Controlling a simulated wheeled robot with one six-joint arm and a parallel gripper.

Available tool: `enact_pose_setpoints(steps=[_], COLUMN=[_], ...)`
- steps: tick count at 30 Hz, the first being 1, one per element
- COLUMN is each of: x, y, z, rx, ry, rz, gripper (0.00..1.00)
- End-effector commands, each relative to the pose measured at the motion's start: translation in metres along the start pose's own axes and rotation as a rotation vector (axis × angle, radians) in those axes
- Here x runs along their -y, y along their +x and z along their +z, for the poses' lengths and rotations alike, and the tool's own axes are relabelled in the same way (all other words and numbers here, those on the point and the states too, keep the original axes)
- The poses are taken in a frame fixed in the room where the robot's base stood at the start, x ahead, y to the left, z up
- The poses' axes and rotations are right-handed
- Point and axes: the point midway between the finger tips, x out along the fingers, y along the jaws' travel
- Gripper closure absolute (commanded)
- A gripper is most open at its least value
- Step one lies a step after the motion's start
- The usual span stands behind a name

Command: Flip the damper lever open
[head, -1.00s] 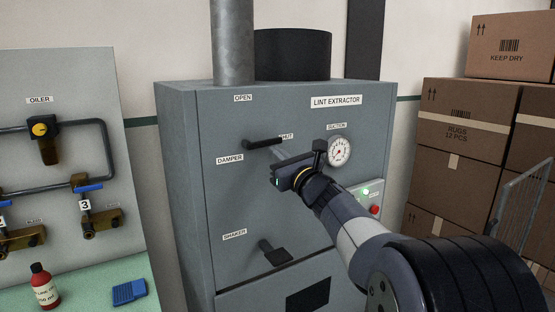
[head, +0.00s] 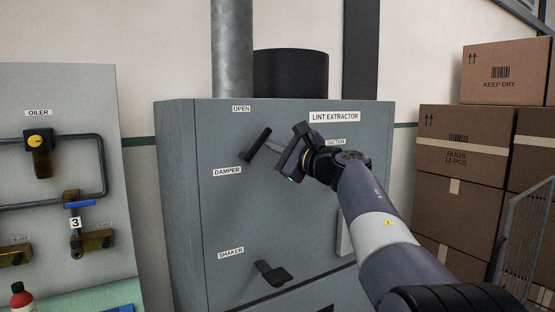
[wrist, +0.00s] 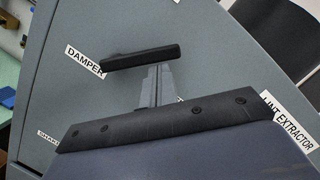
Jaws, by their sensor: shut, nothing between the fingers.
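The damper lever (head: 257,144) is a black bar on the front of the grey lint extractor cabinet (head: 228,215). It slants up to the right from its lower end near the DAMPER label (head: 227,172), its upper end below and right of the OPEN label (head: 241,109). My gripper (head: 271,147) is shut and empty, its fingertips at the lever's right side. In the wrist view the closed fingers (wrist: 155,85) reach the edge of the lever (wrist: 140,57); they look touching, but I cannot be sure. The SHUT label is hidden, probably behind my gripper.
A shaker handle (head: 272,273) sticks out lower on the cabinet. A pipe panel (head: 60,180) with valves stands at the left. Stacked cardboard boxes (head: 460,180) and a wire cart (head: 525,235) stand at the right. Open space lies left of the lever.

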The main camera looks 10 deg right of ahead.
Motion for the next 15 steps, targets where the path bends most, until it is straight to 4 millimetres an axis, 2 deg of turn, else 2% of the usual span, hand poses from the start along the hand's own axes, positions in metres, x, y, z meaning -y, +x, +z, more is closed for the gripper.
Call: enact_pose_setpoints(steps=[9, 15], x=[0.006, 0.007], y=[0.005, 0.007], z=[0.019, 0.029], rx=[0.003, 0.003], ry=[-0.28, -0.27], rz=[0.069, 0.067], gripper=[1.0, 1.0])
